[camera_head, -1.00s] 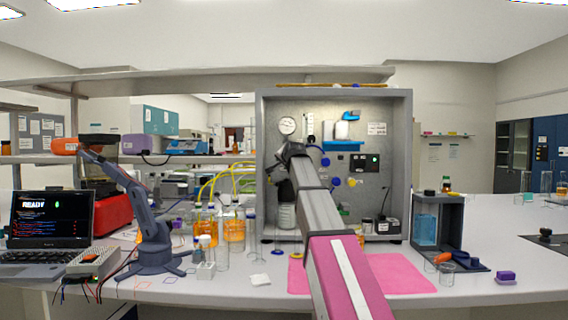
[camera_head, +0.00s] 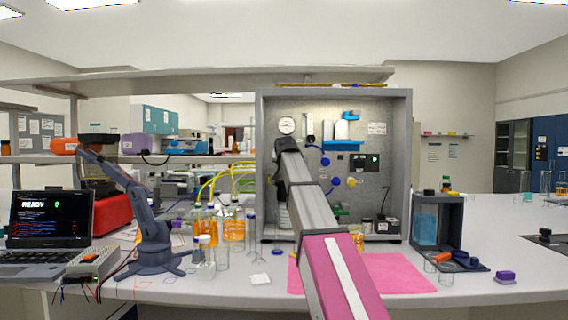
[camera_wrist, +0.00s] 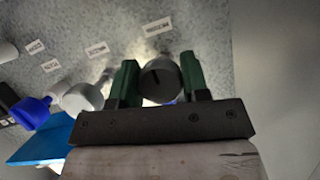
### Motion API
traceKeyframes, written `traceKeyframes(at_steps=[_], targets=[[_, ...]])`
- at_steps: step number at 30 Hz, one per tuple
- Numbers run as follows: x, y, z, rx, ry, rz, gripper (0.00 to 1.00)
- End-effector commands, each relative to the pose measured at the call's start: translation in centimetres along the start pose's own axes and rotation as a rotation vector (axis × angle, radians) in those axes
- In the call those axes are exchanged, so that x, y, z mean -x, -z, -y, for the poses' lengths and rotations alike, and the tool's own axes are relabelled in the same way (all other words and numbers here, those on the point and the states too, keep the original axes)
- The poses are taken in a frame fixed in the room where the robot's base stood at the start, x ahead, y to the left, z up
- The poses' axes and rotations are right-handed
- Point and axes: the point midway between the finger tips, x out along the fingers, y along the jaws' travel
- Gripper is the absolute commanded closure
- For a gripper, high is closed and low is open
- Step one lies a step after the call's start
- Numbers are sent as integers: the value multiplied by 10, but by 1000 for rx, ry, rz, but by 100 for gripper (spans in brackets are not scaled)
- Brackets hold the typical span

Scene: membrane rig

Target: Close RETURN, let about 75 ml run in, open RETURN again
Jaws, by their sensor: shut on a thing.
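My gripper (camera_wrist: 159,82) shows in the wrist view with two green fingers, one on each side of a round grey knob (camera_wrist: 162,86). The fingers are shut on the knob, which has a dark line on its face. Small white labels (camera_wrist: 158,27) on the speckled panel are too blurred to read, so I cannot tell whether this knob is RETURN. In the head view my arm reaches to the left part of the rig's panel (camera_head: 355,130) and hides the knob. A bottle (camera_head: 283,216) inside the rig is partly hidden behind my arm; its liquid level cannot be read.
A blue-handled part (camera_wrist: 35,112) and another pale round knob (camera_wrist: 80,98) lie left of my gripper in the wrist view. A pink mat (camera_head: 400,275) lies before the rig. Glassware with orange liquid (camera_head: 234,230) and a small robot arm (camera_head: 150,225) stand left.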

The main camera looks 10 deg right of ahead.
Motion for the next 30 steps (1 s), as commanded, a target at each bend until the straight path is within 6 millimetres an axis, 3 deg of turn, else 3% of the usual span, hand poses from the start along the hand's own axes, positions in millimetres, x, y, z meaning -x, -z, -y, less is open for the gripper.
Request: traceKeyframes(at_steps=[13,14,16,25,30], targets=[[0,-3,0,12,-6,6,82],[0,-3,0,12,-6,6,55],[0,-3,0,11,-6,6,32],[1,-1,0,10,-5,2,32],[17,-2,0,10,-4,1,32]])
